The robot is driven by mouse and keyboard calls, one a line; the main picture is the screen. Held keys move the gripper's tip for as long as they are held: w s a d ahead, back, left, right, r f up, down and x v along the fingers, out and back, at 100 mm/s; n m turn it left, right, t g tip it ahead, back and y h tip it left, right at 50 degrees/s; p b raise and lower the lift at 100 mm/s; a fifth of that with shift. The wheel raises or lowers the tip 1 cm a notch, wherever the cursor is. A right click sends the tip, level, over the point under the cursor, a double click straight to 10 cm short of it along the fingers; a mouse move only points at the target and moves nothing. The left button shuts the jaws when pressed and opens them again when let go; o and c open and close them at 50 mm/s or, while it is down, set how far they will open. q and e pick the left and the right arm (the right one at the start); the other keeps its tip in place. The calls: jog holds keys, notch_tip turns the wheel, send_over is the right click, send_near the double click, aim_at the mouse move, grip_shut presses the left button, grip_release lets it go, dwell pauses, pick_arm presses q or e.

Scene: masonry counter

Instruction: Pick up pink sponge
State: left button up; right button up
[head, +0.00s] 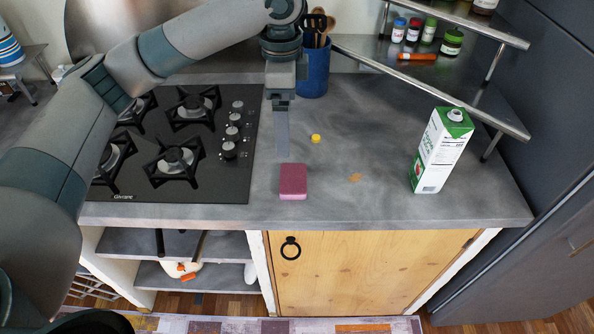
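The pink sponge (293,182) lies flat on the grey counter (340,205), near its front edge and just right of the stove. My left gripper (282,150) points down above the counter, behind the sponge in the picture and apart from it. Its fingers show as one narrow grey strip, so I cannot tell whether they are open or shut. No object shows in it. My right gripper is out of view.
A black gas stove (160,185) is left of the sponge. A yellow cap (316,138) lies behind it, and a carton (440,150) stands to the right. A blue utensil holder (314,75) stands behind the gripper. Metal shelves (440,85) with jars fill the back right corner.

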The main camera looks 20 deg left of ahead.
pick_arm(q)
jog(key=p, duration=0.3)
send_over(291, 177)
jog(key=f, duration=0.8)
jog(key=a+f, duration=0.1)
jog(key=f, duration=0.3)
jog(key=shift+s, duration=0.4)
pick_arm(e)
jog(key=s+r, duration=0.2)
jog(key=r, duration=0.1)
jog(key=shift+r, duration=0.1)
pick_arm(q)
jog(key=shift+f, duration=0.1)
jog(key=shift+w+d+f+p, duration=0.1)
jog(key=shift+d+f+p, duration=0.1)
jog(key=shift+f+p, duration=0.3)
jog(key=f, duration=0.1)
jog(key=f+p, duration=0.1)
jog(key=f, duration=0.1)
jog(key=shift+w+d, duration=0.2)
jog(key=shift+d, duration=0.05)
jog(key=shift+f, duration=0.55)
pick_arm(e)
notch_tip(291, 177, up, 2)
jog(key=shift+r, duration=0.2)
